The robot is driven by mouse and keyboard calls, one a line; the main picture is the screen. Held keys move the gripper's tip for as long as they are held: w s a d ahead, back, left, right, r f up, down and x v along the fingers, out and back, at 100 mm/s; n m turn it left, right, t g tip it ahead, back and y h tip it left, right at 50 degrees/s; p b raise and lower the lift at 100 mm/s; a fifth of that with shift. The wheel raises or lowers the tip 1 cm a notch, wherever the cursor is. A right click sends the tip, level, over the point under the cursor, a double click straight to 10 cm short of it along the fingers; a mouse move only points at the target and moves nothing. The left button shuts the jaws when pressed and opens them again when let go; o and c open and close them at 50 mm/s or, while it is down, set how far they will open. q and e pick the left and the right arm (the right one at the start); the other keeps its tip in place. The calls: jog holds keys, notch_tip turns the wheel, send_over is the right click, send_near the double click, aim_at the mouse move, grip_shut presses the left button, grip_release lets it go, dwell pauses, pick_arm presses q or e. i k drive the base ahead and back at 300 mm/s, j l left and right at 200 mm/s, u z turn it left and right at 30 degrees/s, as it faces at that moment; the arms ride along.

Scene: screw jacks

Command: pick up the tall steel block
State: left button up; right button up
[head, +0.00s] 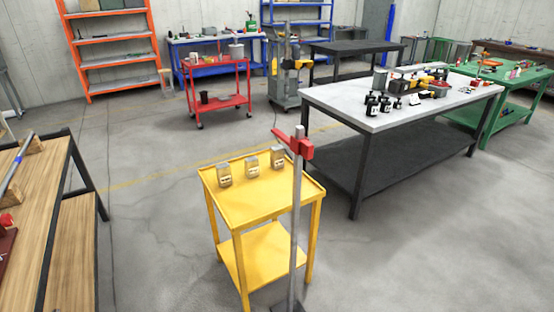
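Three small grey-tan blocks stand in a row on the top of a yellow cart (242,214): a left block (224,176), a middle block (251,168) and a right block (278,158). Each has a pale mark on its front face. They look close in height, and I cannot tell which is the tall steel block. Neither of my grippers is in view, and nothing touches the blocks.
A steel post with a red head (299,146) stands before the cart's right side. A wooden bench (58,185) is at the left. A grey-topped table (340,105) with black screw jacks (372,105) is right behind. Floor is open around the cart.

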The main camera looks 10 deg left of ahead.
aim_at(277, 152)
jog(key=i+l, duration=0.55)
jog(key=l, duration=0.25)
jog(key=i+l, duration=0.3)
jog(key=l, duration=0.15)
jog(key=i+l+u, duration=0.1)
jog(key=i+l, duration=0.15)
jog(key=l, duration=0.15)
jog(key=i+l, duration=0.25)
jog(key=l, duration=0.2)
jog(key=i+l, duration=0.3)
jog(key=l, duration=0.1)
